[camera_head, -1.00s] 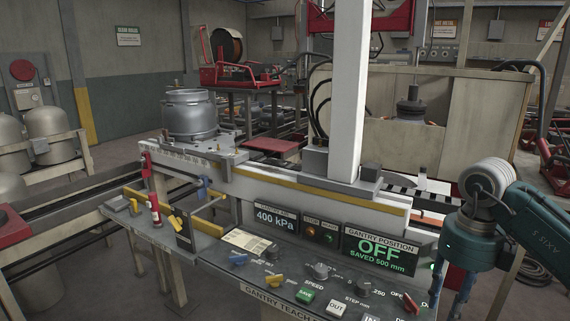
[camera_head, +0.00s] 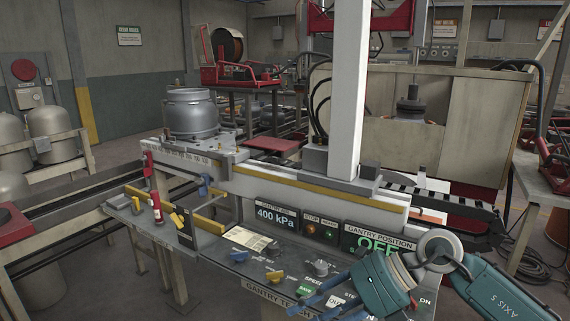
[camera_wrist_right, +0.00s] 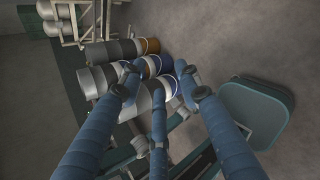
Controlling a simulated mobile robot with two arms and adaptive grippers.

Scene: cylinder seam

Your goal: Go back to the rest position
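My right arm comes in from the right in the head view. Its gripper (camera_head: 325,293) hangs low over the front right of the gantry teach panel (camera_head: 228,262), with blue fingers pointing left. In the right wrist view the three blue fingers of the right gripper (camera_wrist_right: 160,82) are spread apart with nothing held between them. The gripper and wrist hide part of the panel's lower right buttons and the lower part of the gantry position display (camera_head: 372,240). My left gripper is not in view.
A grey metal cylinder (camera_head: 191,113) stands on the seam fixture behind the panel. A white gantry column (camera_head: 347,90) rises at the centre. Clamps with yellow and red handles (camera_head: 156,206) sit at the left. Several banded cylinders (camera_wrist_right: 120,75) lie beyond the fingers in the wrist view.

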